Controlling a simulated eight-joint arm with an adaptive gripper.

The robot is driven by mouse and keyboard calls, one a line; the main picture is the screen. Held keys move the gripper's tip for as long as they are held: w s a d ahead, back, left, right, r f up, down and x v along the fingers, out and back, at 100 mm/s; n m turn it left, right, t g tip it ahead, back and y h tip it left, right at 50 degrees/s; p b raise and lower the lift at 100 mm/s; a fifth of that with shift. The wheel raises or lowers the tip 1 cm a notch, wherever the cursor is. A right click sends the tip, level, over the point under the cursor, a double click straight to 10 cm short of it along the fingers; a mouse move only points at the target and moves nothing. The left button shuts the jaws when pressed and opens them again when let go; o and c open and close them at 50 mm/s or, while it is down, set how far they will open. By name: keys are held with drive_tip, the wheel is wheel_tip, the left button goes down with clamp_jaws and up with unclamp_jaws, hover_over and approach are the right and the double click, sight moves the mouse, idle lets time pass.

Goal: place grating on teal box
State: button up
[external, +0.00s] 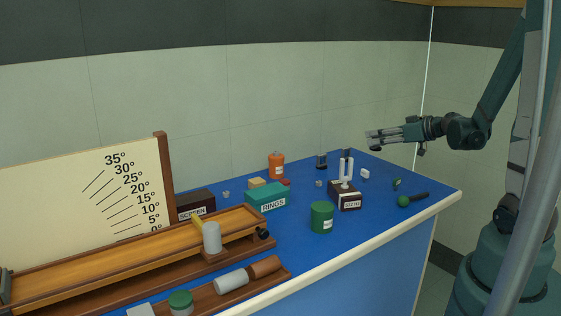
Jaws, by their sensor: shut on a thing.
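The teal box (267,199), labelled RINGS, sits on the blue bench top near the middle. Its top is mostly clear, with a tan block and a red piece close behind it. My gripper (376,138) is in the air above the far right part of the bench, right of and higher than the teal box, with its fingers pointing left. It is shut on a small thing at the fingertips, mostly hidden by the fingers. I cannot tell from its looks whether this is the grating, and I cannot pick out the grating for sure elsewhere.
A dark labelled box with a white forked piece (346,188) and a green can (321,217) stand right of the teal box. An orange bottle (277,165) stands behind it. A long wooden rail (130,256) fills the left. Blue bench top (385,215) is free at front right.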

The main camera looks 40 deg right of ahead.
drive_tip(key=w+a+r+n+y, duration=0.15)
drive_tip(key=w+a, duration=0.25)
drive_tip(key=a, duration=0.8)
wheel_tip(320, 180, up, 4)
drive_tip(key=r+n+g+y+p, duration=0.1)
drive_tip(key=n+g+y, duration=0.4)
drive_tip(key=n+y, duration=0.1)
hover_over(265, 195)
drive_tip(key=shift+w+f, duration=0.1)
drive_tip(key=shift+f, duration=0.15)
drive_tip(key=shift+d+f, duration=0.1)
drive_tip(key=shift+f, duration=0.05)
drive_tip(key=shift+f+b, duration=0.75)
drive_tip(key=shift+f, duration=2.05)
drive_tip(key=shift+f+b, duration=0.7)
drive_tip(key=shift+f, duration=1.4)
drive_tip(key=shift+f, duration=0.1)
